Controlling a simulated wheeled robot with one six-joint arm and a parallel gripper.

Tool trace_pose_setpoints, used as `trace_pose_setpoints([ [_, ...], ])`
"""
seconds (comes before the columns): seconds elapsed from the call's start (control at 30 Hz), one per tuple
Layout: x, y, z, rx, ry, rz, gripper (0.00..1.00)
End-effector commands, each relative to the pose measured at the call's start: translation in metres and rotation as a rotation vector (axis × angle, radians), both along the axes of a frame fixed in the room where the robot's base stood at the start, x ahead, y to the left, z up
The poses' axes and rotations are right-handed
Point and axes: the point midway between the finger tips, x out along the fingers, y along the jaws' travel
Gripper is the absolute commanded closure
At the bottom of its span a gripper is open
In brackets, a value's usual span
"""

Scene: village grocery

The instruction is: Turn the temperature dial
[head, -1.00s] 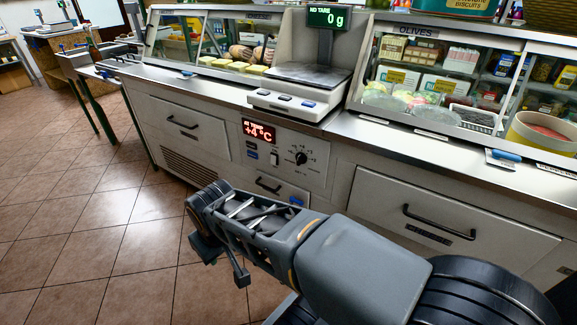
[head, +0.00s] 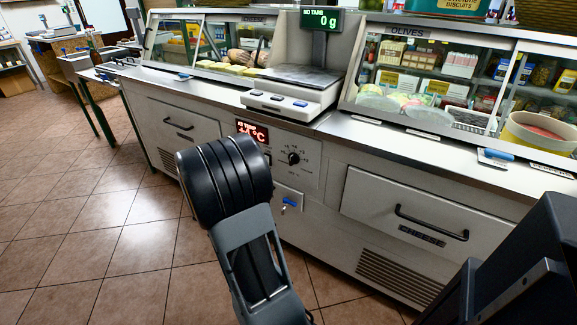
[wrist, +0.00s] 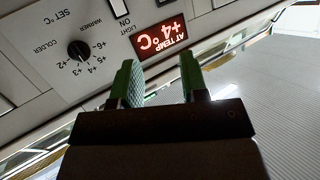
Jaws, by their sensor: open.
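The temperature dial (head: 293,158) is a round black knob on the white control panel of the counter front, with a numbered scale around it. In the wrist view the dial (wrist: 78,50) appears upside down at the upper left, with "COLDER", "WARMER" and "SET °C" printed by it. The red display (wrist: 160,38) reads +4 °C. My gripper (wrist: 160,80) has two green-padded fingers, apart and empty, pointing toward the panel below the display in the picture. The dial is to the left of the fingers, not between them. In the head view my arm hides the fingers.
A scale (head: 300,80) reading 0 g stands on the counter above the panel. A drawer with a black handle (head: 430,222) is to the right, another handle (head: 178,124) to the left. A small lock with a blue tag (head: 289,202) sits below the dial. Tiled floor is clear at left.

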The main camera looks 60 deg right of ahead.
Motion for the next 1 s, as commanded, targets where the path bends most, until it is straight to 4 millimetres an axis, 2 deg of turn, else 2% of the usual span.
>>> trace_pose_setpoints([
  [0.03, -0.015, -0.02, -0.01, -0.048, 0.007, -0.095, 0.6],
  [0.13, -0.044, -0.046, -0.016, -0.146, 0.021, -0.262, 0.6],
  [0.3, -0.079, -0.068, -0.022, -0.259, 0.057, -0.44, 0.6],
  [0.4, -0.089, -0.075, -0.023, -0.293, 0.071, -0.491, 0.6],
  [0.57, -0.094, -0.095, -0.024, -0.309, 0.076, -0.516, 0.6],
  [1.0, -0.094, -0.176, -0.024, -0.308, 0.075, -0.512, 0.6],
])
